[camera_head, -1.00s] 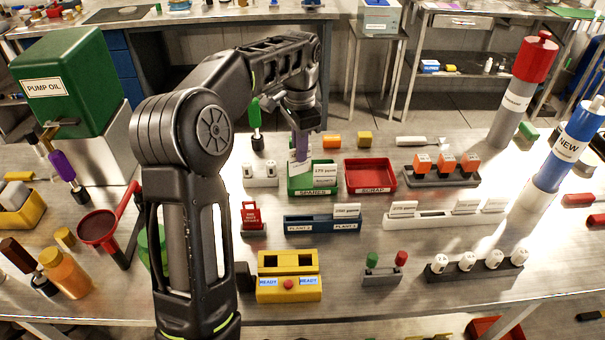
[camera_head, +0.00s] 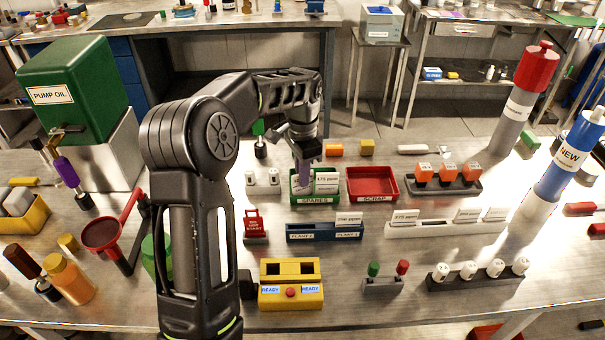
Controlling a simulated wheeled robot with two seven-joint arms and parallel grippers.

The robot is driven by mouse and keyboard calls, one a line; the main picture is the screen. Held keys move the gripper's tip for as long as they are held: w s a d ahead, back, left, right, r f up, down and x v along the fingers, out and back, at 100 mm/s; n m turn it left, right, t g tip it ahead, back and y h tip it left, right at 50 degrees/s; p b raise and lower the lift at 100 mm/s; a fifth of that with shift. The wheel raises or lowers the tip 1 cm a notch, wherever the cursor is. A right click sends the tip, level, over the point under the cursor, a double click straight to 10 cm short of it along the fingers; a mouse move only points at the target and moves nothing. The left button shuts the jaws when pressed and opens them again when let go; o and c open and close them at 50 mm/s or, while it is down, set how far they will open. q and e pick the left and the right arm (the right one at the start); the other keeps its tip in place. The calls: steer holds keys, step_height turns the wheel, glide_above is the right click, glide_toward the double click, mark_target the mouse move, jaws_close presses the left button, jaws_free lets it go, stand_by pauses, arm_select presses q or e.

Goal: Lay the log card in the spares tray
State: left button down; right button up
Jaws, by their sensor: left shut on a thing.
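The green spares tray (camera_head: 315,200), labelled SPARES, stands on the bench in the middle of the view. My left gripper (camera_head: 304,172) points down over its left half. It is shut on a thin pale card (camera_head: 300,183), which appears to be the log card. The card is small and partly hidden by the fingers, and I cannot tell whether it touches the tray floor. A white card (camera_head: 326,182) with printed ppm text stands at the right side of the tray. My right gripper is out of view.
The red scrap tray (camera_head: 372,199) stands right beside the spares tray. A blue card holder (camera_head: 324,235) and a white card rack (camera_head: 445,228) are in front. Two white-topped pieces (camera_head: 262,188) stand to the left.

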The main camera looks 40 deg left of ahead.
arm_select(q)
steer(key=shift+f, duration=0.2)
steer(key=c, duration=1.6)
jaws_free()
steer(key=shift+r, duration=0.15)
step_height(320, 180, up, 6)
steer(key=shift+f, duration=0.1)
steer(key=shift+r+p, duration=1.85)
steer(key=shift+r, duration=1.35)
